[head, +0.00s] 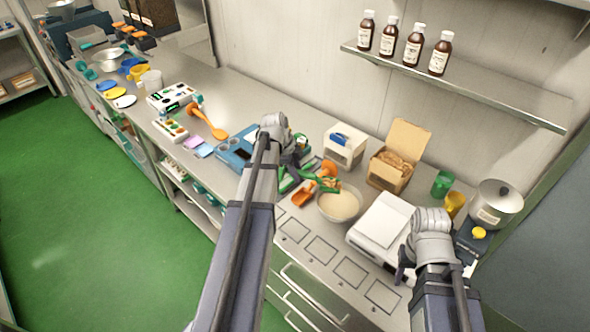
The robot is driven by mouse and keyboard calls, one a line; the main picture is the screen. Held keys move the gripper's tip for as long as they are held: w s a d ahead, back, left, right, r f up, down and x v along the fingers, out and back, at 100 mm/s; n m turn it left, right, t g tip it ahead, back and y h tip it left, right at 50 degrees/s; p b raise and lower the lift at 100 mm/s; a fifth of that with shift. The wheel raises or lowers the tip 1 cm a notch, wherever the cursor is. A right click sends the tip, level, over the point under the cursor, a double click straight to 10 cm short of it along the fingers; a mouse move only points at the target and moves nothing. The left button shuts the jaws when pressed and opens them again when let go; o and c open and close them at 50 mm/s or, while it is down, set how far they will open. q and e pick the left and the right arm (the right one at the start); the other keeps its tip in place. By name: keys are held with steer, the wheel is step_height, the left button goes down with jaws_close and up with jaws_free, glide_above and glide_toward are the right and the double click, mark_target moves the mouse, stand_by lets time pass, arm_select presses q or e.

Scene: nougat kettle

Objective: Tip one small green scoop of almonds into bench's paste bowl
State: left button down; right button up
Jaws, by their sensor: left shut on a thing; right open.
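The paste bowl (340,206) stands on the bench, with a pale beige content. A small green scoop (324,185) shows at the bowl's back left rim, partly over the bowl; what it holds is too small to tell. My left gripper (303,160) is shut just behind and left of the bowl, apparently on the green scoop, though the grip itself is partly hidden. An open cardboard box (389,179) holds brown pieces that look like almonds, behind and right of the bowl. My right gripper (405,268) is open and empty by the white appliance.
An orange scoop (303,197) lies left of the bowl. A white appliance (382,228) stands right of it. A white box (344,147), green cup (442,183), yellow cup (454,204) and lidded pot (496,202) stand behind. A bottle shelf (470,85) overhangs the bench.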

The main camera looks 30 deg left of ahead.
arm_select(q)
steer(key=shift+w+d+r+g+y+p, duration=0.15)
steer(key=shift+d+r+g+y+p, duration=0.05)
steer(key=shift+d+r+y+p, duration=0.3)
steer(key=shift+w+d+r+g+y+p, duration=0.2)
steer(key=shift+d+r+y+p, duration=0.15)
steer(key=shift+r+y, duration=0.2)
steer(key=w+d+r+m+g+y, duration=0.1)
steer(key=w+d+r+g+y, duration=0.1)
steer(key=d+r+y, duration=0.4)
steer(key=shift+w+d+r+g+y+p, duration=0.35)
steer(key=shift+w+d+y+p, duration=0.1)
steer(key=shift+d+y, duration=1.1)
arm_select(e)
steer(key=shift+r, duration=1.85)
steer(key=shift+r, duration=0.1)
arm_select(q)
step_height(320, 180, up, 5)
steer(key=t+h+p, duration=0.1)
steer(key=h+p, duration=0.2)
steer(key=h, duration=0.1)
steer(key=t+h+p, duration=0.1)
steer(key=h+p, duration=0.2)
steer(key=h, duration=0.1)
steer(key=n+t+h+p, duration=0.1)
steer(key=t+h+p, duration=0.1)
steer(key=h+p, duration=0.1)
steer(key=shift+h, duration=0.8)
arm_select(e)
step_height(320, 180, up, 9)
